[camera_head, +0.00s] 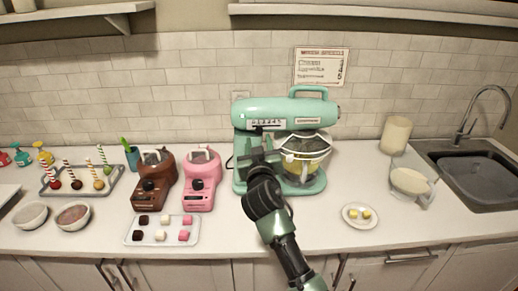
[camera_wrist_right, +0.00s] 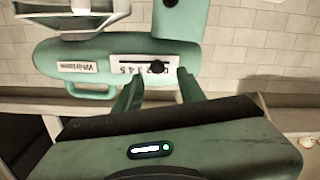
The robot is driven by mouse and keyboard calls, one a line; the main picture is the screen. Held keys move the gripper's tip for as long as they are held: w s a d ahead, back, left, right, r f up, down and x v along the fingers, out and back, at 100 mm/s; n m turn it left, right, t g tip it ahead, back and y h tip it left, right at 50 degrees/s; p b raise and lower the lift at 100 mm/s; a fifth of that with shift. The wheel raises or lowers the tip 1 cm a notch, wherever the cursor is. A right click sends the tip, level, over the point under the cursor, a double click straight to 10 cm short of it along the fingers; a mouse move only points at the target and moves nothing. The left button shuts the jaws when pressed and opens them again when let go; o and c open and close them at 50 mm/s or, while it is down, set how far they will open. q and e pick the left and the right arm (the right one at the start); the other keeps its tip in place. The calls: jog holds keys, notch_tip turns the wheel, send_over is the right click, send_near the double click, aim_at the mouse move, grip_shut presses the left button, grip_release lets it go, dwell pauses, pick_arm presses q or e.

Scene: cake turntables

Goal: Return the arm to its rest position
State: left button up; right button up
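The mint-green stand mixer (camera_head: 285,108) stands on the counter against the tiled wall, with a bowl (camera_head: 304,163) of pale yellow content under its head. My right gripper (camera_head: 262,150) is in front of the mixer's left part and partly hides it. In the right wrist view the two fingertips (camera_wrist_right: 158,76) are apart with nothing held between them. Beyond them is the mixer's white numbered dial strip with a dark knob (camera_wrist_right: 157,67); I cannot tell the exact gap to it. My left gripper is not in view.
A brown melter (camera_head: 152,182), a pink melter (camera_head: 199,182) and a tray of small cubes (camera_head: 162,231) stand left of my right arm. Clear counter lies beside my forearm.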

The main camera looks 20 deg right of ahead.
jog(key=shift+s+a, duration=0.15)
jog(key=shift+s, duration=0.55)
